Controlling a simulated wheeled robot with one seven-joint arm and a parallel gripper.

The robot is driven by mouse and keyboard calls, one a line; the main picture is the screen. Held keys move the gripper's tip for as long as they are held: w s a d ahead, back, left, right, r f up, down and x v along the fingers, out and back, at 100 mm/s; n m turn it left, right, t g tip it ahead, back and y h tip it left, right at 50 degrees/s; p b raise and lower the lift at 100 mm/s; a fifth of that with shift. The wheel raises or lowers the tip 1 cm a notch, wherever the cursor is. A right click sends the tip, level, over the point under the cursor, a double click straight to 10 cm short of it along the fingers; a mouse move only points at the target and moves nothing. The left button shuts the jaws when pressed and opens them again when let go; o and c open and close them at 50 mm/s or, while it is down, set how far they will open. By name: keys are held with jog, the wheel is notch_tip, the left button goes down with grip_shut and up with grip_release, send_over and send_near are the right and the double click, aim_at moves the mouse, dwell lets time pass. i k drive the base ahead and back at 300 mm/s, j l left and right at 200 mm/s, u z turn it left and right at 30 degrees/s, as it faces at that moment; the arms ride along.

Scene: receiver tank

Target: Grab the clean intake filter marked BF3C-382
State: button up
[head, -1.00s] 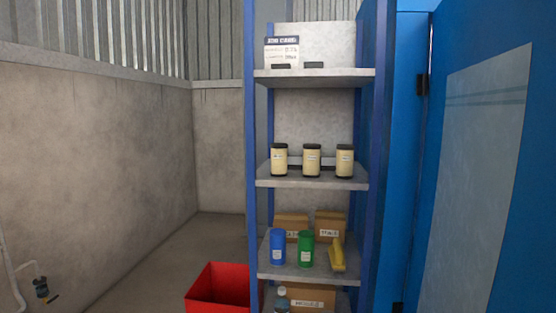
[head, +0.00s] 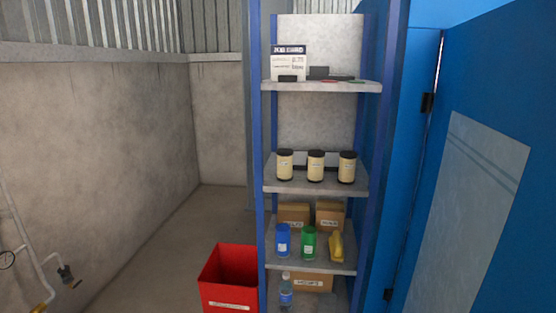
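Three cream cylindrical filters with dark end caps stand upright in a row on the middle shelf (head: 275,187) of a blue-framed rack. They are the left filter (head: 285,165), the middle filter (head: 316,166) and the right filter (head: 347,167). Each has a small pale label, too small to read, so I cannot tell which is BF3C-382. A job card (head: 289,62) stands on the top shelf (head: 310,87), its lines also too small to read. My gripper is not in view.
A lower shelf holds a blue container (head: 283,240), a green container (head: 308,243), a yellow object (head: 336,246) and boxes. A red bin (head: 228,280) stands left of the rack. A blue door (head: 480,180) is on the right. Pipes run at far left. Floor left of the bin looks clear.

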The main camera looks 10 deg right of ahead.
aim_at(284, 155)
jog(key=i+j, duration=0.1)
jog(key=j, duration=0.3)
jog(key=i+j+z, duration=0.1)
jog(key=j, duration=0.3)
jog(key=i+j, duration=0.15)
jog(key=j, duration=0.25)
jog(key=i+j+z, duration=0.1)
jog(key=j, duration=0.3)
